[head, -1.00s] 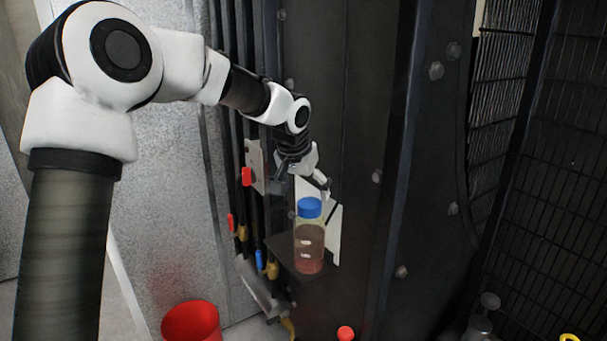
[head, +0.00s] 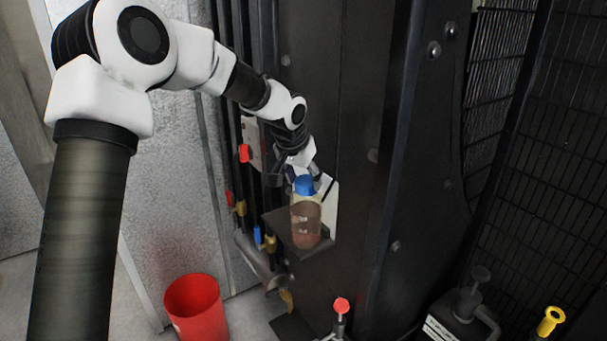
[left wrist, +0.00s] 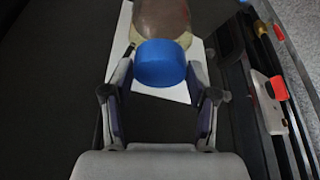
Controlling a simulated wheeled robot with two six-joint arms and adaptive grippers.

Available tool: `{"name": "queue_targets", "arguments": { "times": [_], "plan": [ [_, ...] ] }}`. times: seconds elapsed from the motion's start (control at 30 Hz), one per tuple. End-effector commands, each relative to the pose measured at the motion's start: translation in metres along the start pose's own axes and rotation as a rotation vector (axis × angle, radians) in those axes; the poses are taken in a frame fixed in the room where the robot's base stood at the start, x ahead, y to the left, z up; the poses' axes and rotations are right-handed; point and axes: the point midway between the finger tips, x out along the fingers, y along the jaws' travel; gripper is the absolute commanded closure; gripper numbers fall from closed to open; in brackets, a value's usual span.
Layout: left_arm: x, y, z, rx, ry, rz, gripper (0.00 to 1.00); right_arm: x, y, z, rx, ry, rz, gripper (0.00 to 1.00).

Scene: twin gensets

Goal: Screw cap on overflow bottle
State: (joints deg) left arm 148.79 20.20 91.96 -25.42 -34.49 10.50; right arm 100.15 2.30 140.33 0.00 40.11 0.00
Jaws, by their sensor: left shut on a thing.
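The overflow bottle (head: 306,222) is clear with reddish-brown liquid and stands on a small dark shelf (head: 285,232) against the dark panel. The blue cap (head: 304,185) sits at the bottle's top; I cannot tell how tightly it is seated. My left gripper (head: 303,180) reaches down from the upper left and is shut on the blue cap. In the left wrist view the cap (left wrist: 160,63) lies between the two fingertips (left wrist: 160,75), and the bottle (left wrist: 162,18) is partly cut off by the top edge. My right gripper is not in view.
Dark pipes with red, blue and yellow valve handles (head: 258,236) run left of the shelf. A red bucket (head: 195,305) stands on the floor. A red-capped item (head: 341,306), a dark can (head: 462,310) and a yellow-ringed item (head: 550,320) are low at the right.

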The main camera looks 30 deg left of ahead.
Motion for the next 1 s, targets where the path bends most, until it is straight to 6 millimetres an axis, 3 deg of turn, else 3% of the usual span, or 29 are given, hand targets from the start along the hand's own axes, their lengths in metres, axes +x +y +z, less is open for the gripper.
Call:
{"name": "queue_targets", "arguments": {
  "times": [0.03, 0.13, 0.17, 0.2, 0.57, 0.83, 1.0],
  "plan": [
    [-0.013, -0.001, -0.004, 0.052, -0.008, 0.027, 0.74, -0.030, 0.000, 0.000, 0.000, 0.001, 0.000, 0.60],
    [-0.011, -0.004, -0.003, 0.184, -0.011, 0.083, 0.74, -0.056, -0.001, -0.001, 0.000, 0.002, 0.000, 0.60],
    [-0.008, -0.004, -0.002, 0.217, -0.009, 0.097, 0.74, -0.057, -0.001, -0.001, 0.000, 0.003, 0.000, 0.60],
    [0.001, -0.004, 0.001, 0.252, -0.007, 0.109, 0.74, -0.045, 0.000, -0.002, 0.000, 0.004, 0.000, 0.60],
    [0.001, -0.005, 0.001, 0.310, -0.006, 0.130, 0.74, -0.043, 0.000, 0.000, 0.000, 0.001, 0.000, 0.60],
    [0.003, -0.010, -0.001, 0.598, -0.007, 0.253, 0.74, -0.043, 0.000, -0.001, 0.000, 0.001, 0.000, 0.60],
    [0.002, -0.009, -0.001, 0.671, -0.006, 0.282, 0.74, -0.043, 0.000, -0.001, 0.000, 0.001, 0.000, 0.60]
  ]
}}
